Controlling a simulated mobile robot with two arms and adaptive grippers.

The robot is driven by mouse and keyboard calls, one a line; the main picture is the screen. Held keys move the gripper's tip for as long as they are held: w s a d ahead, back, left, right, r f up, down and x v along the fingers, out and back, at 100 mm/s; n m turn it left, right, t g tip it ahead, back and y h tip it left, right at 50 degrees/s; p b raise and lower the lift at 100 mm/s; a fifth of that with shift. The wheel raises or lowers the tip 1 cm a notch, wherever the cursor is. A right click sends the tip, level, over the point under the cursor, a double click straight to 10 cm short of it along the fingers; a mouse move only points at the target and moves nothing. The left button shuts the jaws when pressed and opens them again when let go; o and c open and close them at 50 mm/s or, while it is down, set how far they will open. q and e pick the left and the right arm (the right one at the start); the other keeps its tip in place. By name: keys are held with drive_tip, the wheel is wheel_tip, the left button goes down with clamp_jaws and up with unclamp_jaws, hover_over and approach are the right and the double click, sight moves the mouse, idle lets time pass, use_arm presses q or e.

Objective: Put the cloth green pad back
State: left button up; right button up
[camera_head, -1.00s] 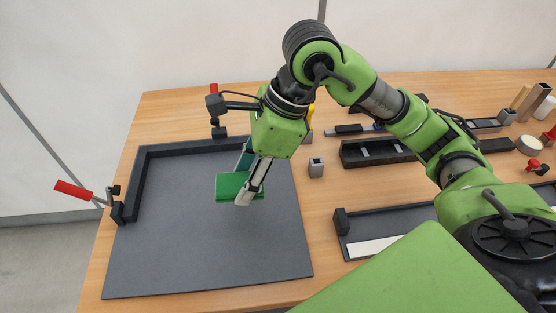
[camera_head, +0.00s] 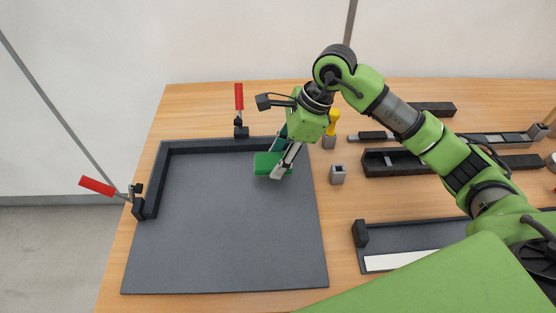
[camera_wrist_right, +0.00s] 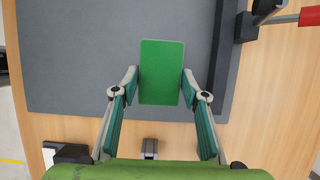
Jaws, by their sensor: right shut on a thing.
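The green cloth pad (camera_head: 267,165) is a small flat block with a bright green face. My right gripper (camera_head: 284,165) is shut on it, over the upper right part of the dark grey board. In the right wrist view the pad (camera_wrist_right: 162,72) sits between the two fingertips of my right gripper (camera_wrist_right: 160,84), its face toward the camera. I cannot tell the exact gap between pad and board. My left gripper is not in view.
The grey board (camera_head: 225,235) has raised black rails and red-handled toggle clamps (camera_head: 97,186) at left and back (camera_head: 239,97). Right of it stand a small grey holder (camera_head: 338,175), a yellow-handled tool (camera_head: 333,121), a black tray (camera_head: 375,161) and a long dark fixture (camera_head: 361,234).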

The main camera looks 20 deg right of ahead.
drive_tip(key=shift+w+f, duration=0.25)
drive_tip(key=shift+w+d+f, duration=0.1)
drive_tip(key=shift+w+f, duration=0.1)
drive_tip(key=shift+f, duration=0.1)
wheel_tip(320, 180, down, 3)
drive_tip(key=shift+r+p, duration=0.1)
drive_tip(key=shift+p, duration=0.85)
drive_tip(key=shift+f, duration=0.2)
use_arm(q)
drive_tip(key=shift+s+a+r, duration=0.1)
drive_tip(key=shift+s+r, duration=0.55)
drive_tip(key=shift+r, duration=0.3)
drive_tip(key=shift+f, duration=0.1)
use_arm(e)
drive_tip(key=shift+w+f, duration=0.1)
drive_tip(key=shift+f+b, duration=0.15)
drive_tip(key=shift+b, duration=0.15)
drive_tip(key=o, duration=1.1)
